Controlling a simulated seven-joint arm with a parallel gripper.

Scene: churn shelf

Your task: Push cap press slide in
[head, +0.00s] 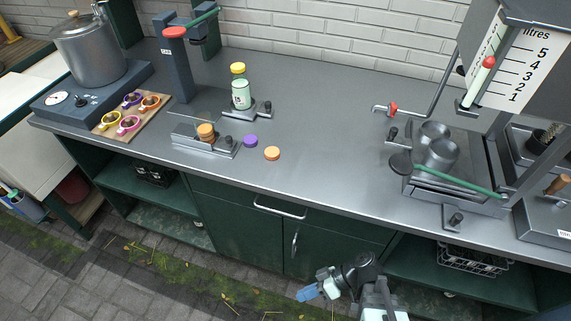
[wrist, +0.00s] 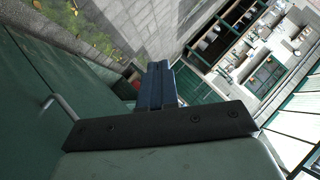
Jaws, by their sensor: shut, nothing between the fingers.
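The cap press (head: 178,72) is a blue-grey column with a red knob (head: 174,32) and a green lever (head: 204,17), at the back left of the counter. A flat metal slide (head: 246,112) with a black knob (head: 267,105) lies at its right and sticks out from the column. A pale green jar (head: 241,95) with a yellow cap (head: 238,68) on top stands upright on this slide. My gripper (head: 311,291) is low in front of the counter, far from the press. In the wrist view its blue fingers (wrist: 157,86) are together and empty.
A cap rack (head: 206,142) with orange caps stands in front of the press. A purple cap (head: 250,141) and an orange cap (head: 272,153) lie loose. A pot (head: 88,50) is at left; metal cups (head: 437,155) are at right. The counter's middle (head: 325,130) is clear. A drawer handle (head: 280,207) juts out below.

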